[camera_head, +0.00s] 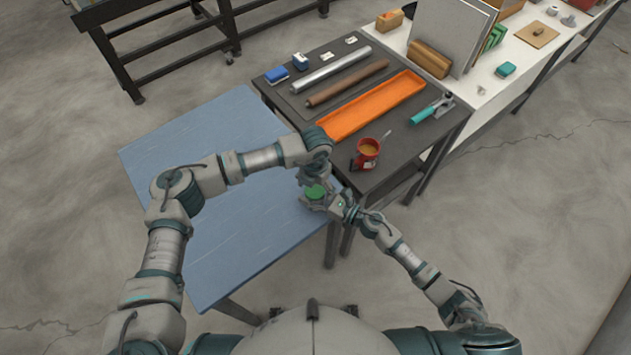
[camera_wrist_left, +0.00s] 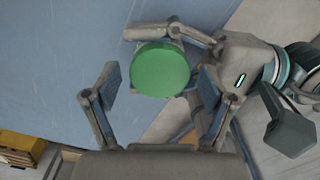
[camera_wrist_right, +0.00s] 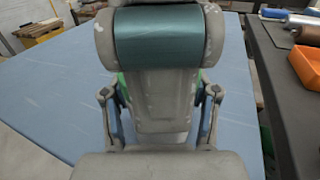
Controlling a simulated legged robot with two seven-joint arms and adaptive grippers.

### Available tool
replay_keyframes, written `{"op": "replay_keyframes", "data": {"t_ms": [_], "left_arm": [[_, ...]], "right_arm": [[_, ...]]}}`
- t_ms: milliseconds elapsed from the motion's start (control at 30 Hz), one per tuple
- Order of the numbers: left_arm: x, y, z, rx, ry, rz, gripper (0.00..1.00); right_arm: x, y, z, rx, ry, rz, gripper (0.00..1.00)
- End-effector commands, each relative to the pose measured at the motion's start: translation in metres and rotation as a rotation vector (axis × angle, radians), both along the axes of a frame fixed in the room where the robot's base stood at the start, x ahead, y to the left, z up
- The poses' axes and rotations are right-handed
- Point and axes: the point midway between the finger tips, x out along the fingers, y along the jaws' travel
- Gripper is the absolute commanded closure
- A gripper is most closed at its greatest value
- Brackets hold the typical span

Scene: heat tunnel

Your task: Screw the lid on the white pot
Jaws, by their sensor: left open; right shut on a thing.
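The round green lid (camera_head: 315,191) shows near the right edge of the blue table. It is seen from above in the left wrist view (camera_wrist_left: 160,68). My left gripper (camera_head: 314,178) is open above the lid, and in its wrist view its two fingers stand apart on either side of the lid. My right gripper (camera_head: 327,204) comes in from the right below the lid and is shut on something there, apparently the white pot. The pot is almost wholly hidden by the lid and the grippers. In the right wrist view my left arm blocks most of the pot and lid.
The blue table (camera_head: 190,150) is otherwise bare. The cup stands close to my grippers.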

Motion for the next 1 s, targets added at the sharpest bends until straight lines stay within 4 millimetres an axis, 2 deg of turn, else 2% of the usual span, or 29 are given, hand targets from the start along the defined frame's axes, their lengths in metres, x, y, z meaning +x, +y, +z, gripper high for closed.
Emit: {"op": "replay_keyframes", "data": {"t_ms": [233,267,500,633,733,1000], "left_arm": [[0.0001,0.0000,-0.0008,0.000,0.000,0.000,0.17],[0.0000,-0.0001,-0.0008,0.000,0.000,0.000,0.19],[0.0000,0.0000,-0.0007,0.000,0.000,0.000,0.79],[0.0001,0.0001,-0.0007,0.000,0.000,-0.028,0.79],[0.0003,0.0002,-0.0008,0.001,0.000,-0.160,0.79],[0.0008,0.0004,-0.0010,0.000,0.001,-0.872,0.79]], "right_arm": [[0.0001,0.0000,0.0005,0.001,-0.001,0.000,1.00],[0.0001,0.0000,0.0005,0.001,-0.001,0.000,1.00],[0.0001,0.0000,0.0006,0.001,-0.001,0.000,1.00],[0.0002,0.0001,0.0007,0.001,-0.001,0.000,1.00],[0.0002,0.0001,0.0009,0.001,-0.001,0.000,1.00],[-0.0001,0.0003,0.0010,0.001,-0.002,0.001,1.00]]}}
